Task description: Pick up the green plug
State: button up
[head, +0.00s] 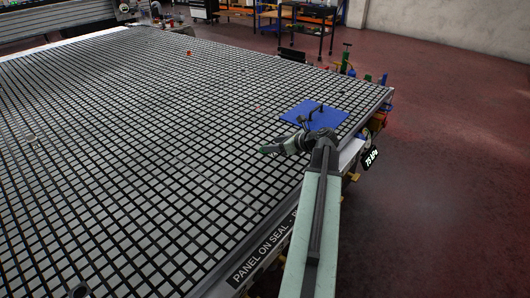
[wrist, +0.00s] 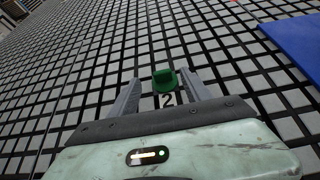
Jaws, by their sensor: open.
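The green plug (wrist: 165,79) shows in the wrist view, standing on the grid table just ahead of my gripper (wrist: 158,80). It has a raised upright tab and a wider body below. My gripper's two grey fingers are apart, one on each side of the plug in the picture. I cannot tell whether either touches it. In the head view my gripper (head: 267,149) is low over the table near its right edge. I cannot make out the plug clearly there.
A blue panel (head: 315,115) with a dark handle lies just beyond my gripper; it also shows in the wrist view (wrist: 299,42). The grid table (head: 130,150) is mostly clear to the left. A small orange object (head: 188,53) sits far back.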

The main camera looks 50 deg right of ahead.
aim_at(265, 144)
jog(key=b+x, duration=0.1)
jog(key=x, duration=0.2)
jog(key=b+x, duration=0.1)
jog(key=x, duration=0.1)
jog(key=shift+w+d+f+b, duration=0.15)
jog(key=shift+w+f+b, duration=0.1)
jog(key=shift+f+b, duration=0.15)
jog(key=shift+r, duration=0.1)
grip_shut()
